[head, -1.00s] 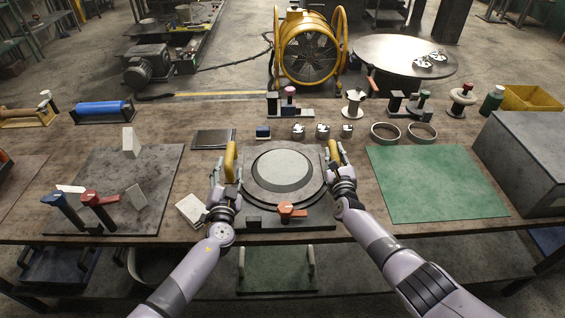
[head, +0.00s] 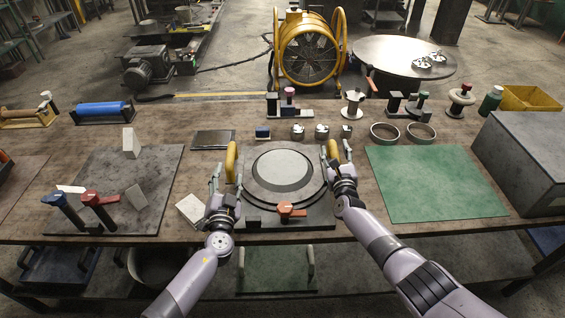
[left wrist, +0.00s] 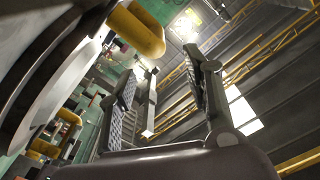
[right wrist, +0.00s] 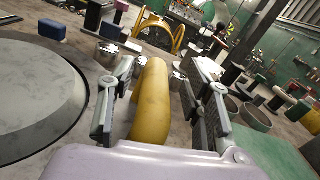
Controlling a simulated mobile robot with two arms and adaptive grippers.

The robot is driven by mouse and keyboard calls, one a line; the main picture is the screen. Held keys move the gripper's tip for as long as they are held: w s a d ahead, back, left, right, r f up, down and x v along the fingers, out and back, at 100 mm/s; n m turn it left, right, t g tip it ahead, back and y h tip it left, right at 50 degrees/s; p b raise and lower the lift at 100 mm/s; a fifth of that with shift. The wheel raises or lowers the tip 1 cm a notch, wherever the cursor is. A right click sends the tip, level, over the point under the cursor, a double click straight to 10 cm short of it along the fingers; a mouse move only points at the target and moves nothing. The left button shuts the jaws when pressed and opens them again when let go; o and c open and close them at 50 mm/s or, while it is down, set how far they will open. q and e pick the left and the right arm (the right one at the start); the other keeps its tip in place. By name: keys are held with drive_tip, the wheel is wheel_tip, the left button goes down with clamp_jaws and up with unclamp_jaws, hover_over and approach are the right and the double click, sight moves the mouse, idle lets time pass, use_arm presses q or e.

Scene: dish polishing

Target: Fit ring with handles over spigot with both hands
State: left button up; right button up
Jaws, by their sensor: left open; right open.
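The ring (head: 254,193) with two yellow handles lies around the round pale-topped spigot (head: 283,170) on a dark base plate. I cannot tell how fully it is seated. My left gripper (head: 226,180) is open and empty, at the near left of the left handle (head: 231,161). In the left wrist view that handle (left wrist: 139,30) is outside the jaws, to their left. My right gripper (head: 337,158) is open at the right handle (head: 333,150). In the right wrist view the handle (right wrist: 153,95) stands between its spread fingers.
An orange-red lever (head: 291,211) sits at the plate's front edge. A grey board (head: 125,180) with blue and red handled tools is left, a green mat (head: 435,183) right. Small metal parts (head: 322,132) and two loose rings (head: 385,132) lie behind.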

drive_tip(key=shift+s+a+f, duration=0.15)
drive_tip(key=shift+s+f, duration=0.1)
drive_tip(key=shift+f, duration=0.1)
drive_tip(key=shift+s, duration=0.35)
drive_tip(key=s, duration=1.1)
drive_tip(key=shift+d+r, duration=0.25)
drive_tip(key=shift+d, duration=0.2)
